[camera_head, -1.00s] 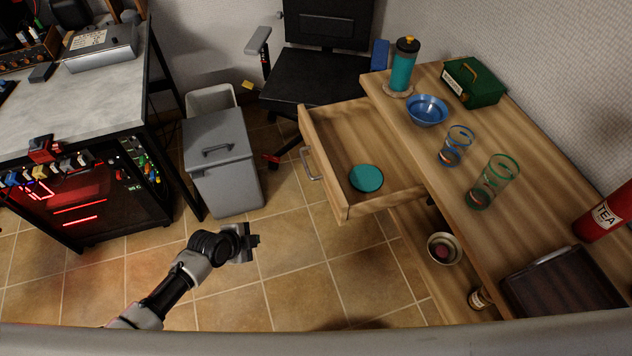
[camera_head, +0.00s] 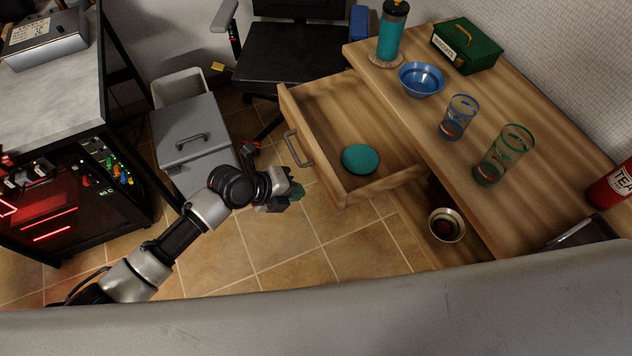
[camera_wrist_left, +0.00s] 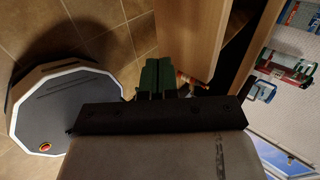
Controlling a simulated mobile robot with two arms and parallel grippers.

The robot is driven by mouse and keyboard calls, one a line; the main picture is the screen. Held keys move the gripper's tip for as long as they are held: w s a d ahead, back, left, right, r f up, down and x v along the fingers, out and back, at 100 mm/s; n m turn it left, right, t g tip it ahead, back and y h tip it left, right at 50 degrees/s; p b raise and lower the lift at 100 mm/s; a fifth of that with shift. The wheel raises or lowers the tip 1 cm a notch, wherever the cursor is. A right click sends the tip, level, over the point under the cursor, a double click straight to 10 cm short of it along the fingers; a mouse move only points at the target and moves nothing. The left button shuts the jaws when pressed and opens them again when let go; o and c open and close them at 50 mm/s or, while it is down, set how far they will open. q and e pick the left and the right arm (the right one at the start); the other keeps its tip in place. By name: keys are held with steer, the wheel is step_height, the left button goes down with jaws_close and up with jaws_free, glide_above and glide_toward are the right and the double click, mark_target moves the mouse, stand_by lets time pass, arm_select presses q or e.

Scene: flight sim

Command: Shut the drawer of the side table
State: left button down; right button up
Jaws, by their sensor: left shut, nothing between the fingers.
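The side table (camera_head: 455,150) is wooden, and its drawer (camera_head: 311,139) stands pulled out to the left, with a metal handle (camera_head: 293,150) on its front. A round teal object (camera_head: 361,159) lies inside the drawer. My left gripper (camera_head: 296,191) is shut and empty, just left of the drawer front's near end and below the handle. In the left wrist view its green fingers (camera_wrist_left: 157,77) are together beside a wooden panel (camera_wrist_left: 190,40). I cannot tell whether they touch it. My right gripper is not in view.
On the table top stand a teal bottle (camera_head: 392,32), a blue bowl (camera_head: 422,79), a green box (camera_head: 466,46) and two glasses (camera_head: 458,117). A grey bin (camera_head: 190,140) and an office chair (camera_head: 290,55) stand left of and behind the drawer. Tiled floor (camera_head: 290,255) is clear below it.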

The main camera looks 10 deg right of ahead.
mark_target(326, 186)
arm_select(q)
steer(key=d, duration=0.1)
steer(key=w+d+f, duration=0.1)
steer(key=d, duration=0.1)
steer(key=d+p, duration=0.1)
steer(key=d, duration=0.1)
steer(key=shift+w+f, duration=0.15)
steer(key=shift+w, duration=0.2)
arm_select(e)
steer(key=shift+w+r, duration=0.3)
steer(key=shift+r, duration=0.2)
arm_select(q)
steer(key=shift+d, duration=0.15)
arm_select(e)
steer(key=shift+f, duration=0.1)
